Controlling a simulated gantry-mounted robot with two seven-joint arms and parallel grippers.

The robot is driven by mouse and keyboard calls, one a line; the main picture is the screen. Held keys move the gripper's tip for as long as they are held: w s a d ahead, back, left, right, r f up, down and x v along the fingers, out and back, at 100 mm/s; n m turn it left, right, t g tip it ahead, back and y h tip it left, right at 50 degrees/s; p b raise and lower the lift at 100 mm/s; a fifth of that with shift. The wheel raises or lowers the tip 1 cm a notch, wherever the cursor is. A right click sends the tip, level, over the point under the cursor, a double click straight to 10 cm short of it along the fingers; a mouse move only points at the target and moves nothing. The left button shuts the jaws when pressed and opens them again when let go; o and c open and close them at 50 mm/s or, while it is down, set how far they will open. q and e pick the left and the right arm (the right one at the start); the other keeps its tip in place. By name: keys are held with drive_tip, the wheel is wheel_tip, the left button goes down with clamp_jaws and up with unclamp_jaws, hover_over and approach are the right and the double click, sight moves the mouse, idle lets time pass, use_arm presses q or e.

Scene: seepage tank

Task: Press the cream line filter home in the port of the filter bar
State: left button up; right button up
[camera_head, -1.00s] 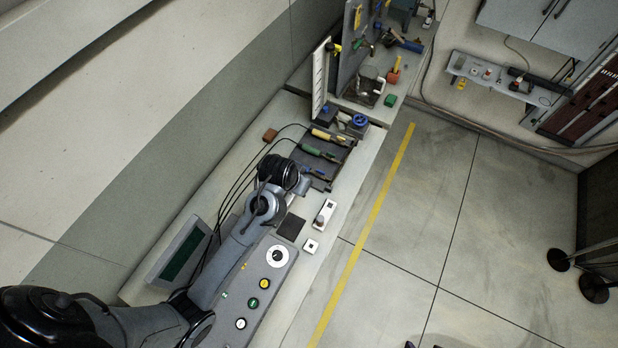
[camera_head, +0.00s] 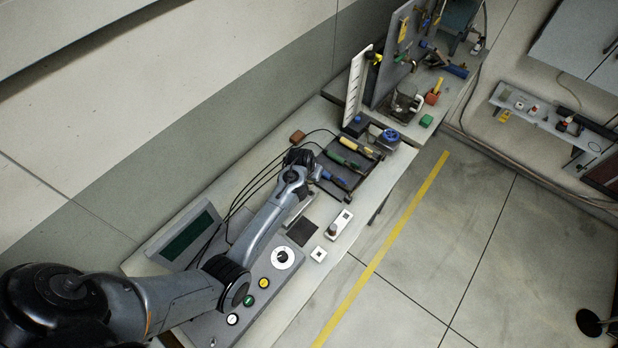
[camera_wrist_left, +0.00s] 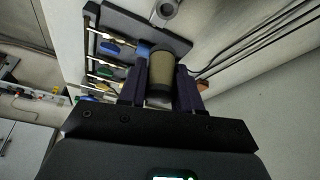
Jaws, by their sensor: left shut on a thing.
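In the left wrist view my left gripper (camera_wrist_left: 161,66) is shut on the cream line filter (camera_wrist_left: 160,80), a short cream cylinder with dark ends held between the two dark fingers. Past its far end is a grey part with a round ring (camera_wrist_left: 165,10), possibly the filter bar's port; I cannot tell for sure. The filter and this part look apart. In the head view the left wrist (camera_head: 298,165) is over the bench beside the tool tray, and the filter and fingertips are hidden there. My right gripper is not in view.
A dark tray (camera_head: 325,187) of tools with yellow, green and blue handles lies close to the wrist. Black cables (camera_head: 255,182) run along the bench. A white block with a knob (camera_head: 340,225), a dark square pad (camera_head: 302,232) and a control panel (camera_head: 272,280) are nearer.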

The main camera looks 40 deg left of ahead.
use_arm(q)
drive_tip(key=o, duration=0.5)
clamp_jaws()
drive_tip(key=shift+f, duration=0.1)
hover_over(310, 195)
drive_tip(key=shift+f, duration=3.4)
